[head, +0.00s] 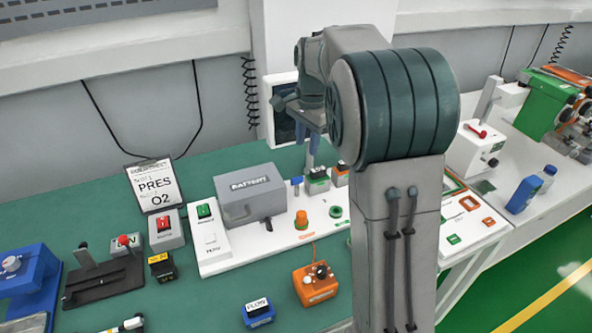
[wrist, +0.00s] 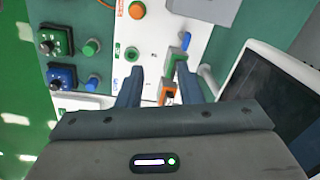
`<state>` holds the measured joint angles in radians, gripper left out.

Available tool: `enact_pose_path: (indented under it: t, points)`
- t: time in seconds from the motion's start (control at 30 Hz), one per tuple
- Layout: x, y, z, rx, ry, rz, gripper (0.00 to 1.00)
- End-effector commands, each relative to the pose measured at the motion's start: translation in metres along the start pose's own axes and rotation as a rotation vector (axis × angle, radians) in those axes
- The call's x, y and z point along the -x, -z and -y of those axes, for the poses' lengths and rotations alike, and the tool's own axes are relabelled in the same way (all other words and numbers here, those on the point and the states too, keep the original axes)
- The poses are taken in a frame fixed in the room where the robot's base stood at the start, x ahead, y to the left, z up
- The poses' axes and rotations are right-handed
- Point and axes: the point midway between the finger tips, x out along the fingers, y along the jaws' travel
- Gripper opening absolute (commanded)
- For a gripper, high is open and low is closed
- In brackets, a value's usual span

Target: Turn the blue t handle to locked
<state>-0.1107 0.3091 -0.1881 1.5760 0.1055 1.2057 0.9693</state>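The small blue T handle (head: 297,184) stands upright at the back of the white board, left of a green-topped box. In the wrist view the blue piece (wrist: 186,40) shows beyond the right fingertip, partly behind the green block. Any locked marking is too small to read. My gripper (head: 311,152) points down above the green and orange boxes, to the right of the handle. In the wrist view my gripper (wrist: 160,70) has its two blue-grey fingers apart with nothing held between them.
The green box (head: 318,180) and orange box (head: 340,174) stand close beside the handle. The grey battery case (head: 250,196) is to its left, an orange knob (head: 301,219) in front. A dark-screened monitor (wrist: 275,90) stands close on the right in the wrist view.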

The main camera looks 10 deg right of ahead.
Motion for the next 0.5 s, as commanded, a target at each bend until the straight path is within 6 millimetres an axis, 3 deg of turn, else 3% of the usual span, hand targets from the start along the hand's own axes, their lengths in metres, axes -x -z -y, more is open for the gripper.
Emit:
enact_pose_path:
  t: [0.03,0.2,0.5]
  points:
    - [-0.009,0.008,0.015,-0.055,-0.016,0.0,0.33]
    - [-0.029,0.023,0.048,-0.212,-0.051,-0.007,0.33]
    - [-0.048,0.031,0.065,-0.305,-0.071,-0.015,0.33]
